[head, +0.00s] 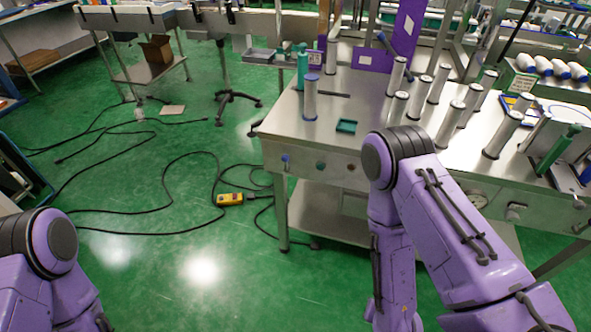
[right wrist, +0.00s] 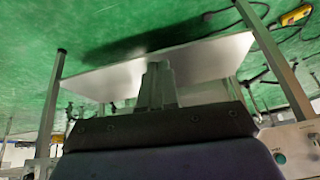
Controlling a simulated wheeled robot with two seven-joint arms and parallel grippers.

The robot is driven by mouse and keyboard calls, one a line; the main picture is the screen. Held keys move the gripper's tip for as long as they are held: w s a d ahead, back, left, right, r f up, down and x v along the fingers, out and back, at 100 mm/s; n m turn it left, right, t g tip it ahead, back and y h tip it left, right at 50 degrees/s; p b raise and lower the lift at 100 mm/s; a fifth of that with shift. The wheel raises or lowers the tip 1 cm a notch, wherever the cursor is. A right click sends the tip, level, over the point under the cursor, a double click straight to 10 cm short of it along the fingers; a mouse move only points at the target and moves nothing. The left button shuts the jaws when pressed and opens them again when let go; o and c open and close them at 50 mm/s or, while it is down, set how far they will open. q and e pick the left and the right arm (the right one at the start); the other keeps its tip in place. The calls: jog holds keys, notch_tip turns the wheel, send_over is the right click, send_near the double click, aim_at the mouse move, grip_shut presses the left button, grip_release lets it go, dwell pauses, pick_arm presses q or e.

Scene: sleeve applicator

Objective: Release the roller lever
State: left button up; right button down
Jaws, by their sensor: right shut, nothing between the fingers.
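The steel machine table (head: 350,110) stands right of centre in the head view. A dark-handled lever (head: 386,42) leans beside the purple upright panel at its back. A green roller (head: 558,150) stands tilted at the table's right end. I cannot tell which part is the roller lever. My right arm hangs in front of the table, and its gripper is below the head view. In the right wrist view my right gripper (right wrist: 157,75) is shut and empty, in front of the table's lower shelf (right wrist: 212,60). My left gripper is out of view; only my left upper arm shows.
Several grey cylinders (head: 452,122) stand on the table. Table legs (right wrist: 290,85) flank my right gripper.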

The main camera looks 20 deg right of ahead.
aim_at(286, 164)
jog(key=w+a+r+m+t+y+b, duration=0.1)
jog(key=w+a+m+t+b, duration=0.2)
jog(key=w, duration=0.5)
jog(key=w+a+r+m+t+b, duration=0.1)
jog(key=w+r+m+t+b, duration=0.1)
jog(key=w+t+b, duration=0.45)
jog(key=w+a+r+m+t+y+b, duration=0.1)
jog(key=w+a+m+b, duration=0.15)
jog(key=w, duration=0.65)
pick_arm(q)
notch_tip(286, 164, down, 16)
jog(key=b, duration=0.1)
jog(key=shift+b, duration=0.4)
pick_arm(e)
jog(key=w+a+r+m+t, duration=0.1)
jog(key=w+r+m+t, duration=0.3)
jog(key=r, duration=0.6)
jog(key=shift+w+a+m+y, duration=0.25)
jog(key=shift+w+m+y, duration=0.1)
jog(key=shift+w+y, duration=0.1)
jog(key=shift+w, duration=0.1)
